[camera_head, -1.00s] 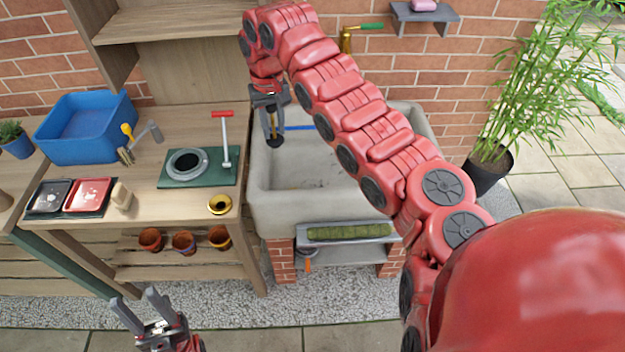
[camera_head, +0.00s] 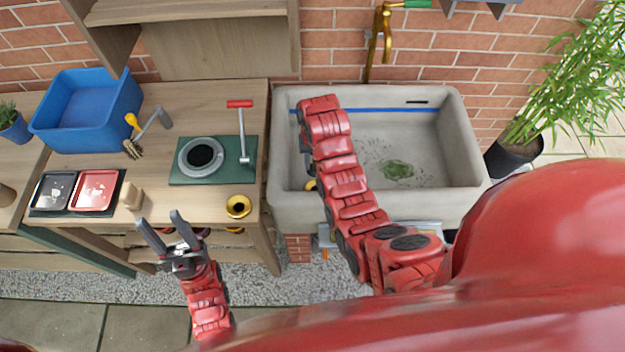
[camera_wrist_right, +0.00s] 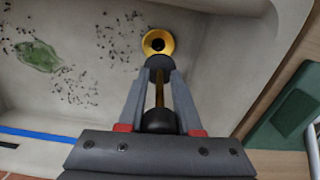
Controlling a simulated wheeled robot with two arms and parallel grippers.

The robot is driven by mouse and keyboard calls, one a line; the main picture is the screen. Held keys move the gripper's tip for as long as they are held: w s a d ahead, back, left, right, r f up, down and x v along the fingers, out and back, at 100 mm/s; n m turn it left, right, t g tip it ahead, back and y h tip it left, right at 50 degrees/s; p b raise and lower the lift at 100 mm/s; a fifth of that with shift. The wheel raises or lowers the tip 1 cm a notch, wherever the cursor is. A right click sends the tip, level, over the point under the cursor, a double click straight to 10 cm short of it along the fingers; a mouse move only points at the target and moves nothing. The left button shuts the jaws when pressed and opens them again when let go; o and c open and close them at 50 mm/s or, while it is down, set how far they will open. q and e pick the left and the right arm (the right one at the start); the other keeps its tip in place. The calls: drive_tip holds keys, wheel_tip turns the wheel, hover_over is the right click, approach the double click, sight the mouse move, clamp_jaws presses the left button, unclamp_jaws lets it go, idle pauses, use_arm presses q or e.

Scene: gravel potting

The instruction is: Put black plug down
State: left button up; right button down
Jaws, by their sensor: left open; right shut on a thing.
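The black plug (camera_wrist_right: 160,120) has a black knob, a brass stem and a black lower end. In the right wrist view my right gripper (camera_wrist_right: 158,76) is shut on it. A brass drain ring (camera_wrist_right: 158,42) lies just beyond the plug's lower end in the sink; whether they touch is unclear. The grey stone sink (camera_head: 470,150) has a wet-looking floor. My left gripper (camera_head: 162,222) is open and empty in front of the counter.
Green debris (camera_head: 397,170) and dark grit lie on the sink floor. A brass tap (camera_head: 376,45) stands behind. The counter left of the sink holds a green press board (camera_head: 185,177), a brass ring (camera_head: 238,206), a blue tub (camera_head: 88,150) and two small trays.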

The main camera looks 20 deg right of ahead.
drive_tip(key=shift+s+d+f, duration=0.15)
drive_tip(key=shift+s+f, duration=0.1)
drive_tip(key=shift+f, duration=0.05)
wheel_tip(320, 180, down, 3)
drive_tip(key=shift+r+b, duration=0.15)
drive_tip(key=shift+b, duration=0.7)
wheel_tip(320, 180, down, 3)
drive_tip(key=shift+r+p, duration=0.1)
drive_tip(key=shift+p, duration=0.85)
drive_tip(key=shift+f+p, duration=0.6)
drive_tip(key=shift+f, duration=1.5)
